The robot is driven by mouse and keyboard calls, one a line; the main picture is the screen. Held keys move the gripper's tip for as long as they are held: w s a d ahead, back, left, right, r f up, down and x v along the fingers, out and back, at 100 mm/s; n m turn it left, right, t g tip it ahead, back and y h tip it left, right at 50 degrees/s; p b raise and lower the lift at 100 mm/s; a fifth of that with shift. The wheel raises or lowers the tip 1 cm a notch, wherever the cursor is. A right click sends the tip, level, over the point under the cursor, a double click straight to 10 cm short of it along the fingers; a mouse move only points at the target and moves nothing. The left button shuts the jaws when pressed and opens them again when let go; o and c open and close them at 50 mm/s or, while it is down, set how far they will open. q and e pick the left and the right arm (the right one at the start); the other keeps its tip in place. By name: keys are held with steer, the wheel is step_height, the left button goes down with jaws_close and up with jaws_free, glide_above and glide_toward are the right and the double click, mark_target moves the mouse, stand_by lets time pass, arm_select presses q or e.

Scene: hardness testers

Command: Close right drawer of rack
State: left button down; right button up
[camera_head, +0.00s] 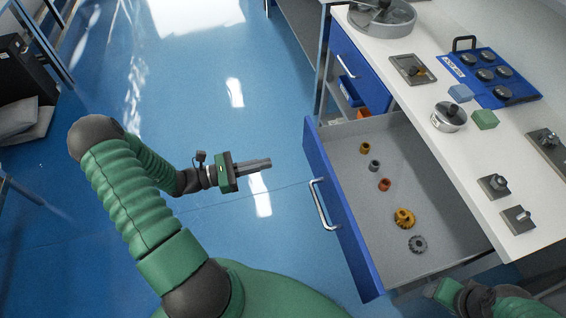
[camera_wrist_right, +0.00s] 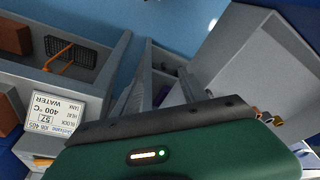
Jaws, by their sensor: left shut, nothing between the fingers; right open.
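The open drawer (camera_head: 380,215) with a blue front sticks out from the white-topped rack (camera_head: 445,75) in the head view. Its silver handle (camera_head: 321,205) is on the outer face. Gears and small round parts lie inside along the drawer. My left gripper (camera_head: 268,163) is shut and empty, over the floor to the left of the handle and apart from it. My right gripper (camera_wrist_right: 160,92) shows in the right wrist view, open, with grey walls beyond its fingers. In the head view, only part of my right arm shows at the bottom right edge, by the drawer's near end.
A second blue drawer front (camera_head: 359,72) is farther along the rack. The top holds a blue tray of round pieces (camera_head: 490,75), a round metal dish (camera_head: 449,117) and small blocks. A labelled card (camera_wrist_right: 52,113) shows in the right wrist view. Blue floor left of the drawer is clear.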

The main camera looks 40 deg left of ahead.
arm_select(q)
steer(key=b, duration=0.1)
glide_toward(312, 152)
steer(key=x, duration=0.2)
steer(key=b+x, duration=0.1)
steer(key=x, duration=0.3)
steer(key=shift+d+f+b, duration=0.1)
steer(key=shift+f+b, duration=0.3)
steer(key=shift+w+d, duration=0.15)
steer(key=shift+w, duration=0.25)
arm_select(e)
steer(key=f, duration=0.3)
steer(key=shift+a, duration=0.3)
arm_select(q)
steer(key=shift+r, duration=0.1)
arm_select(e)
steer(key=shift+w, duration=0.1)
